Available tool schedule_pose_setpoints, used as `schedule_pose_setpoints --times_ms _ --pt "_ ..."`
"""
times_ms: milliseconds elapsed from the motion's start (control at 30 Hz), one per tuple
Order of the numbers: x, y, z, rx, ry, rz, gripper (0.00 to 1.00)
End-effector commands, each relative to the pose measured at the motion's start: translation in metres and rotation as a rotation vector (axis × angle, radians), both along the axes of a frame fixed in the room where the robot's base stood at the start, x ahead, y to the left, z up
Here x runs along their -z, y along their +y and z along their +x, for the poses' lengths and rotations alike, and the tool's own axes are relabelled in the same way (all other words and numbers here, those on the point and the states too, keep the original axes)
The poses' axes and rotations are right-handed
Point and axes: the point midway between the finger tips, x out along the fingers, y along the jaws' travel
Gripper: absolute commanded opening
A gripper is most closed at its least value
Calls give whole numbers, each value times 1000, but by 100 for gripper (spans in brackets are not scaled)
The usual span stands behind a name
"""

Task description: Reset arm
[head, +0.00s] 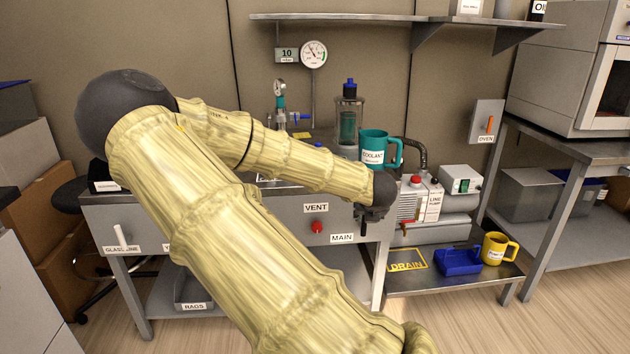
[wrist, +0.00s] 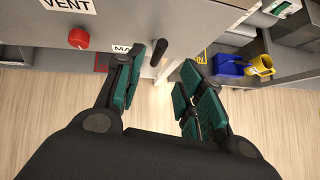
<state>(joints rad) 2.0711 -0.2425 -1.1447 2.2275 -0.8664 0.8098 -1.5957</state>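My arm reaches across the head view, and my gripper (head: 370,214) hangs at the front right of the grey bench (head: 255,215). In the wrist view my gripper (wrist: 164,70) is open, with its green-padded fingers apart and nothing held. A black lever handle (wrist: 159,52) shows just beyond and between the fingertips. I cannot tell whether the fingers touch it.
A red VENT knob (head: 317,227) is left of my gripper. A teal coolant mug (head: 373,147) stands on the bench above it. The lower right shelf holds a blue tray (head: 458,262) and yellow mug (head: 494,248). The floor in front (head: 480,325) is clear.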

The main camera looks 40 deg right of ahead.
Motion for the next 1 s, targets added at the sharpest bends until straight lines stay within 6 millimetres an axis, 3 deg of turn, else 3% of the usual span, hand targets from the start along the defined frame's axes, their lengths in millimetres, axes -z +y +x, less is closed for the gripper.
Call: schedule_pose_setpoints --times_ms 233,367,467,667,800,1000 --pt "2 0 0 2 0 3 38" --pt "24 8 -2 44 -20 52 38" --pt "63 23 -8 131 -59 142 38" --pt "163 74 -32 407 -156 383 38" --pt "227 118 -56 629 -213 541 38" --pt "304 191 -101 990 -278 733 38"
